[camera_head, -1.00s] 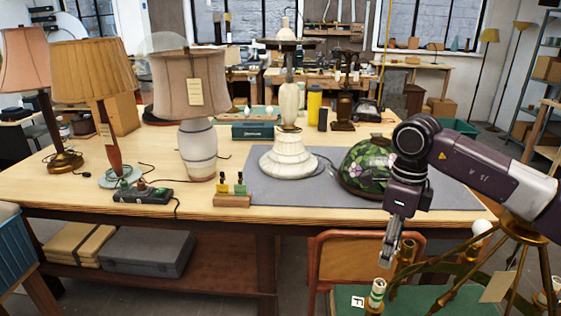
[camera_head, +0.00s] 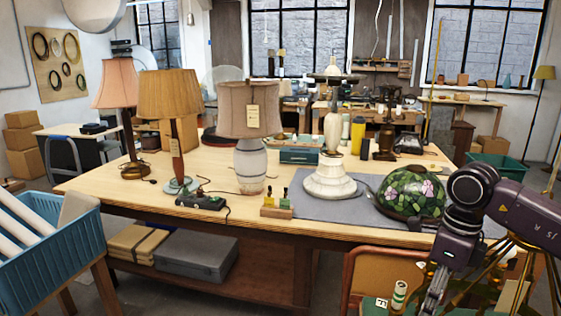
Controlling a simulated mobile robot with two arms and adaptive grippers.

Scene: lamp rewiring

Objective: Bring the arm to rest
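My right arm comes in from the right, dark purple and grey. Its gripper (camera_head: 432,299) points down in front of the table's near edge, above a green-topped surface and beside a small white and green cylinder (camera_head: 399,296). The gripper is seen edge-on and low in the picture, so I cannot tell whether its fingers are open or shut. I see nothing clearly held in it. My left gripper is not in view.
The wooden table (camera_head: 120,190) holds several lamps, a stained-glass shade (camera_head: 410,192) and a grey mat (camera_head: 325,208). An orange chair (camera_head: 385,268) and brass lamp stands crowd the gripper. A blue crate (camera_head: 50,245) stands at left.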

